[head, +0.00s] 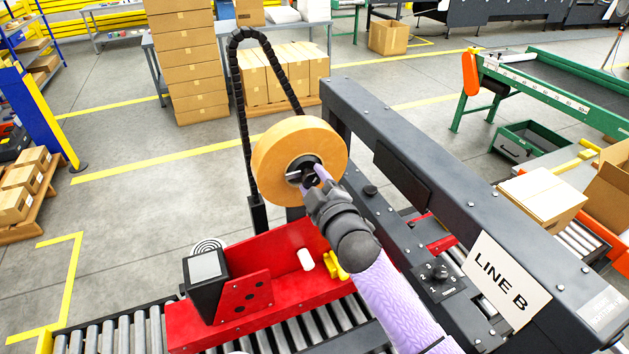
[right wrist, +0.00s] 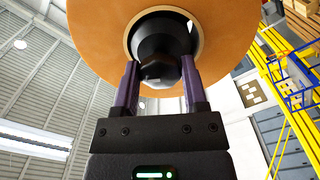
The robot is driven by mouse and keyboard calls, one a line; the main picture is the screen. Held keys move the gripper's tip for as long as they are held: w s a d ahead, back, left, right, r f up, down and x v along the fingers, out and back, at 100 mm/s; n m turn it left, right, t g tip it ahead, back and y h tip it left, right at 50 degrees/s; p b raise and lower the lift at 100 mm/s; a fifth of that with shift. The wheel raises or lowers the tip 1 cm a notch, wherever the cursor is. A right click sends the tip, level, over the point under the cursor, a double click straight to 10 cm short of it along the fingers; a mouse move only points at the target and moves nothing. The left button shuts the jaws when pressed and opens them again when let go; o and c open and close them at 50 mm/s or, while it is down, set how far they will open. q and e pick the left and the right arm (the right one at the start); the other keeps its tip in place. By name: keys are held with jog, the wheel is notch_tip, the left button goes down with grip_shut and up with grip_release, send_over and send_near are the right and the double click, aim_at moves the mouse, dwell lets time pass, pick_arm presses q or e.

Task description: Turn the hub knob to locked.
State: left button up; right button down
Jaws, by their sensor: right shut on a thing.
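The hub knob (right wrist: 160,68) is a dark faceted knob at the middle of a large tan tape roll (right wrist: 90,25). In the head view the roll (head: 267,150) stands upright on the machine, and the knob is mostly hidden by my gripper. My right gripper (head: 312,178) reaches the roll's centre. In the right wrist view its two purple fingers (right wrist: 160,85) stand on either side of the knob, shut on it. I cannot read any lock mark on the knob. My left gripper is not in view.
A red block (head: 270,285) sits below the roll over the roller conveyor (head: 115,335). A dark frame beam with a LINE B sign (head: 505,280) runs along the right. A black cable loop (head: 240,100) rises behind the roll. Open floor (head: 150,210) lies to the left.

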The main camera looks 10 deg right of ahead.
jog(key=n, duration=0.3)
jog(key=shift+n, duration=2.1)
jog(key=shift+c, duration=0.7)
grip_release()
jog(key=s+d, duration=0.2)
jog(key=s, duration=0.7)
jog(key=shift+s, duration=0.35)
